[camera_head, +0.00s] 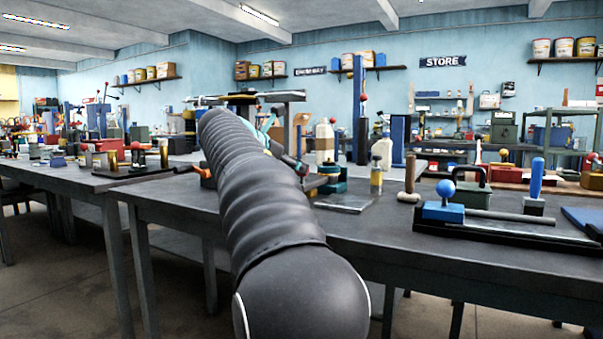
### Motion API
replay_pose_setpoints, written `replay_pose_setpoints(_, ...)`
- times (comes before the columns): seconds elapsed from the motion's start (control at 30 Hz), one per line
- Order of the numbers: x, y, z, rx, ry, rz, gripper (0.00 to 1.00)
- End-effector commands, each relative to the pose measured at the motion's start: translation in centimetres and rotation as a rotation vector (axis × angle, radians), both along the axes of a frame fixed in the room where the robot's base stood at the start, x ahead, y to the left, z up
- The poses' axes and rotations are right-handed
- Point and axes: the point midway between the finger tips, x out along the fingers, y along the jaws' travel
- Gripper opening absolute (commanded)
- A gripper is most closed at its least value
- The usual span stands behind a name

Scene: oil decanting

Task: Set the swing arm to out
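I cannot make out for sure which part is the swing arm. Straight ahead on the middle table stands a small blue and green fixture with a dark top (330,178), partly beside my arm. To the right is a long dark fixture (500,222) with a blue ball knob (446,189), a blue block and a grey bar lying along it. My own black ribbed arm reaches forward from the bottom centre and covers the middle of the picture. Its far end merges with dark and teal parts behind it. I cannot make out any gripper fingers.
White bottles (381,152) and a yellow container (376,178) stand behind the fixture. A wooden-handled tool (410,178) and a blue-handled piece (535,184) stand to the right. The left table (120,182) holds several small items. Floor shows at lower left.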

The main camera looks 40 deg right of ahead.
Motion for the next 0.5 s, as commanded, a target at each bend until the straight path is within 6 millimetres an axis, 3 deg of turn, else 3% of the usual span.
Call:
replay_pose_setpoints(0.2, 0.9, -3.3, -1.5, 0.001, 0.001, -0.001, 0.63)
replay_pose_setpoints(0.5, 1.4, -5.1, -2.2, 0.001, -0.001, 0.0, 0.63)
